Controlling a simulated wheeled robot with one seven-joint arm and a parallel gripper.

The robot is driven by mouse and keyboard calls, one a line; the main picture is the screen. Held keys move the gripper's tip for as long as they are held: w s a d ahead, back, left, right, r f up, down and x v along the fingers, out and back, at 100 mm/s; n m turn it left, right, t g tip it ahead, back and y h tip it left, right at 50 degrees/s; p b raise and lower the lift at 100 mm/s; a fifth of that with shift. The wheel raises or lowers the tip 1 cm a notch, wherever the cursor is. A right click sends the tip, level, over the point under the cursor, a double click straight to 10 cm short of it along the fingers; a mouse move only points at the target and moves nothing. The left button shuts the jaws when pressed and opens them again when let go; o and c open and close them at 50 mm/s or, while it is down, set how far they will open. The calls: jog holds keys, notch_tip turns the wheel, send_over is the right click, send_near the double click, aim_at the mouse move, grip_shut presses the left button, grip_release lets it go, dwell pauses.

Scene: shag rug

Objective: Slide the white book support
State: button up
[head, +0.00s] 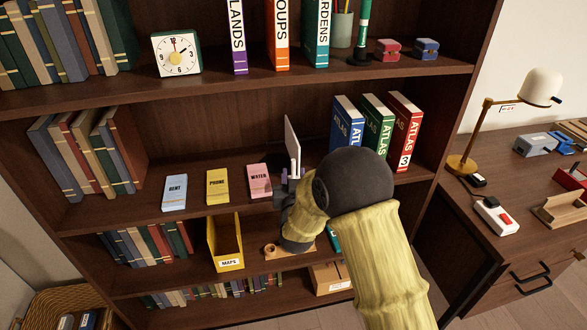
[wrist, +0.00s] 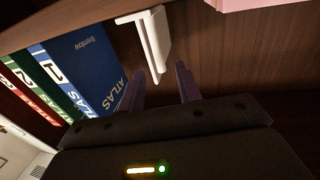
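The white book support (head: 292,145) stands upright on the middle shelf, left of the blue, green and red atlas books (head: 376,130). In the wrist view, the support (wrist: 155,38) shows as a white plate with a wider flange at one end. My gripper (head: 290,174) is at the support's near edge. In the wrist view, the purple fingers of my gripper (wrist: 160,70) are apart, with the support's near end between their tips. I cannot tell whether either finger touches it. The nearest atlas, the blue one (wrist: 84,68), is apart from the support in the wrist view.
The pink WATER box (head: 260,181), yellow PHONE box (head: 217,187) and blue RENT box (head: 175,193) stand left of my gripper on the same shelf. Bare shelf shows between the support and the atlases. The upper shelf (head: 250,88) passes above.

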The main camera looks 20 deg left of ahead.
aim_at(294, 166)
jog(key=shift+x, duration=1.6)
jog(key=shift+c, duration=0.2)
grip_shut()
